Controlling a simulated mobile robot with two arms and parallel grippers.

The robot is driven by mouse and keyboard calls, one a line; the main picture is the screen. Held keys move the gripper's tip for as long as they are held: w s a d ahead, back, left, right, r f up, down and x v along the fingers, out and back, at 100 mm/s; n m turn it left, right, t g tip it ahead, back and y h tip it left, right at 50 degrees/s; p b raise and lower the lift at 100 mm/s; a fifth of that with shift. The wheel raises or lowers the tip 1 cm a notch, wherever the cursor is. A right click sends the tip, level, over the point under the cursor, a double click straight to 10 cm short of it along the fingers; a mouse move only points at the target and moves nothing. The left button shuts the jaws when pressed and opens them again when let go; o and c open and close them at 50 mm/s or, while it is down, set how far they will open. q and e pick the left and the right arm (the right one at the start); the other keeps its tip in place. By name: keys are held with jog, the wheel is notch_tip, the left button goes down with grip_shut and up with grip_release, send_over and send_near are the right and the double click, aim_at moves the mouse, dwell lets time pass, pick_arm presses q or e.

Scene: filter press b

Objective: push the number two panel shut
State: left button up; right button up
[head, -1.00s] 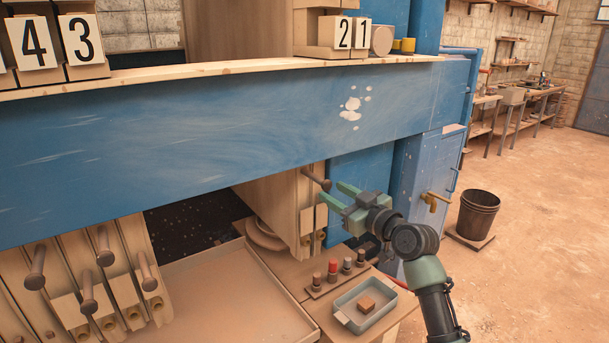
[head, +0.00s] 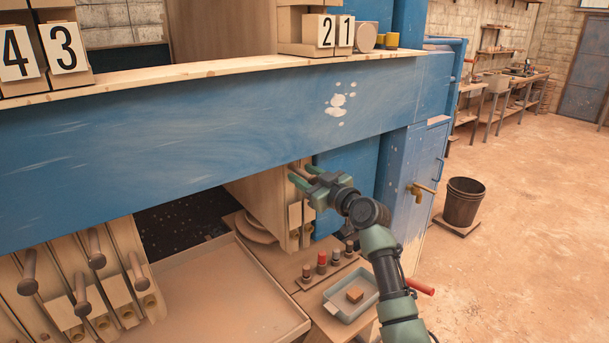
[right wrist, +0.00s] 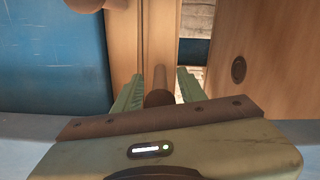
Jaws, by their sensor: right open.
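Wooden panels (head: 262,203) stand under the right part of the blue beam. The number 2 plate (head: 326,31) and number 1 plate (head: 345,31) are above them; I cannot tell surely which panel is number two. My right gripper (head: 306,177) is open at the brown peg handles there. In the right wrist view a brown peg (right wrist: 158,98) lies between its two green fingers (right wrist: 158,78), with a gap on each side. A pale wooden panel (right wrist: 148,35) is just beyond. The fingers partly hide the handles in the head view. My left gripper is not in view.
The blue beam (head: 190,135) runs just above the handles. Several panels with peg handles (head: 82,297) stand at the lower left, beside a wide tray (head: 225,300). Coloured buttons (head: 321,262) and a small bin (head: 336,307) sit below my arm.

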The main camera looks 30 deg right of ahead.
grip_shut()
dwell(1.3)
